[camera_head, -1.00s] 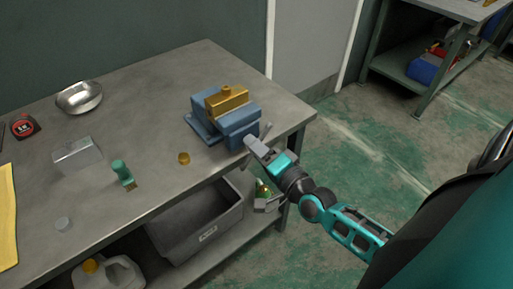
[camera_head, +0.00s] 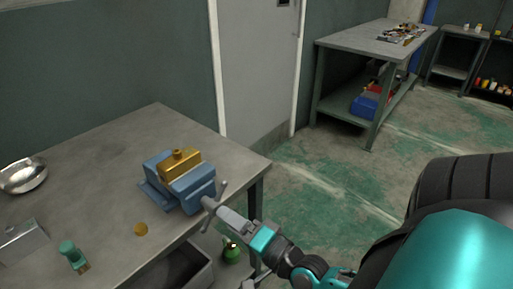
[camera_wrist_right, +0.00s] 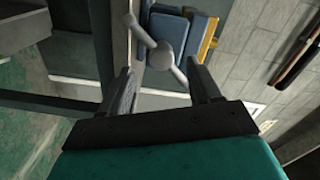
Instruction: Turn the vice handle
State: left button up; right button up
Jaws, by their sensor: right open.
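The blue vice (camera_head: 178,190) stands near the right corner of the workbench, with a brass block (camera_head: 180,165) on top between its jaws. Its grey handle (camera_head: 218,199), a hub with a slanted bar, is on the side facing my right gripper (camera_head: 231,246). In the right wrist view, the handle (camera_wrist_right: 161,54) shows just ahead of and between the spread fingertips of the right gripper (camera_wrist_right: 165,78). I cannot tell whether a finger touches the bar. The vice (camera_wrist_right: 183,35) shows behind the handle. My left gripper is not in view.
The workbench (camera_head: 120,150) also holds a metal bowl (camera_head: 22,176), a grey box (camera_head: 20,243), a green-topped item (camera_head: 72,256) and a small brass piece (camera_head: 141,229). Open floor lies to the right.

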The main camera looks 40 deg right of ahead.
aim_at(214, 207)
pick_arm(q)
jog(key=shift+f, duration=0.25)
pick_arm(e)
jog(key=s, duration=0.7)
jog(key=shift+s+d, duration=0.15)
jog(key=shift+d, duration=0.2)
pick_arm(q)
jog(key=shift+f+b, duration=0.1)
jog(key=shift+b, duration=0.2)
pick_arm(e)
jog(key=shift+c, duration=0.2)
pick_arm(q)
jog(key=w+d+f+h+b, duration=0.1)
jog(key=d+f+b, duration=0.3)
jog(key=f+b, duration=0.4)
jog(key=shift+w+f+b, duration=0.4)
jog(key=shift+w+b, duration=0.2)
jog(key=shift+b, duration=1.85)
pick_arm(e)
jog(key=shift+w+a+n, duration=0.2)
jog(key=shift+w+n, duration=0.55)
jog(key=shift+w, duration=1.55)
jog(key=shift+w+a+n, duration=0.15)
jog(key=shift+w+n, duration=0.55)
jog(key=shift+w, duration=1.65)
jog(key=shift+w+a+n, duration=0.2)
jog(key=shift+w+n, duration=0.55)
jog(key=shift+w, duration=1.55)
